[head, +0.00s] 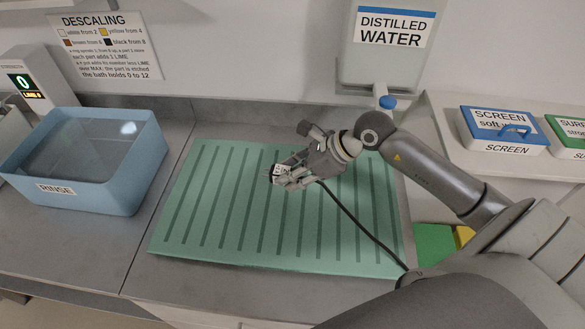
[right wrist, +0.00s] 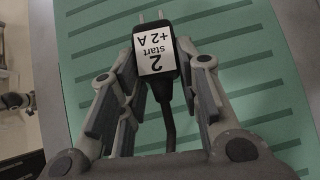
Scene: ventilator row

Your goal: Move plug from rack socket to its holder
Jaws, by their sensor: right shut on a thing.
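The plug (right wrist: 155,52) is black with two metal prongs and a white label reading "2 start +2 A", upside down in the right wrist view. My right gripper (right wrist: 160,78) is shut on it, with fingers on both sides of its body. In the head view the gripper (head: 285,176) holds the plug above the green ribbed mat (head: 190,225), and the plug's label (head: 282,168) shows among the fingers. The plug's black cable (head: 345,208) runs back toward the lower right. I cannot make out a rack socket or the holder.
A blue rinse bath (head: 100,190) with liquid stands at left, beside a green-lit display (head: 24,81). A distilled water tank (head: 390,60) with a blue-topped tap (head: 387,102) hangs behind my right arm. A blue-lidded screen box (head: 503,130) sits at right. Most of the mat is clear.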

